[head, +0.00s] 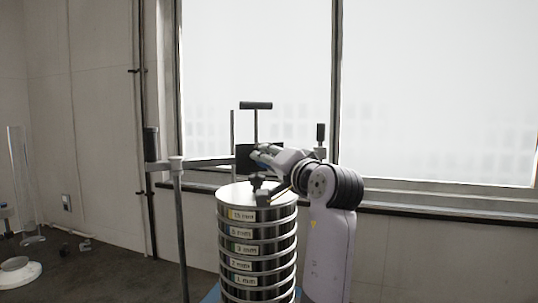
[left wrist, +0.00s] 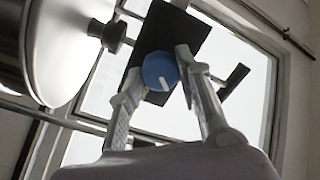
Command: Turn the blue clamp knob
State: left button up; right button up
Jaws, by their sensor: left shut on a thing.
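The blue clamp knob (left wrist: 160,71) is round with a white pointer line and sits in front of a black plate (left wrist: 172,42) in the left wrist view. My left gripper (left wrist: 158,66) has one finger on each side of the knob and is shut on it. In the head view my left gripper (head: 264,155) is beyond the top of the sieve stack, next to the black plate (head: 244,153); the knob is mostly hidden there. The stack (head: 257,252) has labelled metal rings and a lid with a black knob. My right gripper is in neither view.
A post with a T-handle (head: 256,106) rises behind the stack. A side post (head: 178,220) and a crossbar stand to the left. A window (head: 435,90) with a sill is behind. A clear tube (head: 22,185) and a white round piece (head: 18,272) are at far left.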

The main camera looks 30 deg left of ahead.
pick_arm(q)
jog(key=m+p, duration=0.2)
jog(key=m, duration=0.1)
jog(key=shift+r, duration=0.2)
jog(key=m+p, duration=0.2)
jog(key=shift+m, duration=0.4)
jog(key=m+p, duration=0.2)
jog(key=shift+m+p, duration=0.35)
jog(key=shift+m, duration=0.05)
jog(key=shift+f+m+t+p, duration=0.15)
jog(key=shift+m+t+p, duration=0.15)
jog(key=shift+m+p, duration=0.35)
jog(key=shift+f, duration=0.1)
jog(key=o, duration=1.1)
jog(key=shift+o, duration=0.2)
